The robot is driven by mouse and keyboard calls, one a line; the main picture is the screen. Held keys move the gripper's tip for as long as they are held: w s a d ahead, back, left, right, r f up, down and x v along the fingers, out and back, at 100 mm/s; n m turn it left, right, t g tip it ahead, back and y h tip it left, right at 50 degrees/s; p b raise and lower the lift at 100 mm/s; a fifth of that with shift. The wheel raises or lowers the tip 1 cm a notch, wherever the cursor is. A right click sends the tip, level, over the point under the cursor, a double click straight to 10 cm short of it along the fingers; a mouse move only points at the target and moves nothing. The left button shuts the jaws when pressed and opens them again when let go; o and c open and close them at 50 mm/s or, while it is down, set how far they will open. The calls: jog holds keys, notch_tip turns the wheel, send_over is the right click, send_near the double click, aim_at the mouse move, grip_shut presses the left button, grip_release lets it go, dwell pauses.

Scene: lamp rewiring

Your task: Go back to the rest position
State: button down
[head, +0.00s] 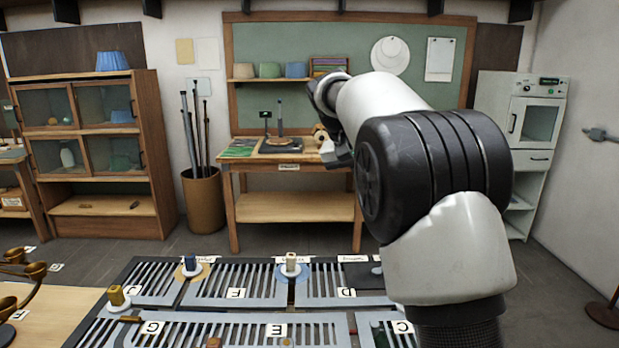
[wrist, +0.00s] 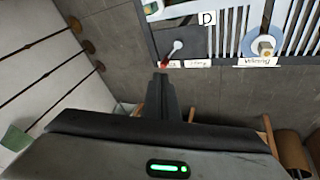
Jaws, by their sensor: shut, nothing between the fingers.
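My gripper (wrist: 161,82) shows in the wrist view with its fingers together and nothing between them. It is held up in the air, beyond the edge of the slatted work table. In the head view my arm is raised and bent on the right, reaching toward the back. The gripper itself is mostly hidden there behind my arm.
A wooden workbench (head: 290,207) stands at the back. A glass-door cabinet (head: 85,150) is left, a white cabinet (head: 520,135) right. Open floor lies between.

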jog(key=s+d+r+n+t+y+p, duration=0.1)
jog(key=s+r+n+y, duration=0.2)
jog(key=s, duration=1.5)
jog(key=s+a+f+t+y, duration=0.1)
jog(key=s+f, duration=0.2)
jog(key=s, duration=0.5)
jog(key=s+a+f+n+t+p, duration=0.1)
jog(key=s+f, duration=0.2)
jog(key=s, duration=0.6)
jog(key=shift+f+y+p, duration=0.2)
jog(key=shift+y+p, duration=0.1)
jog(key=shift+y, duration=0.1)
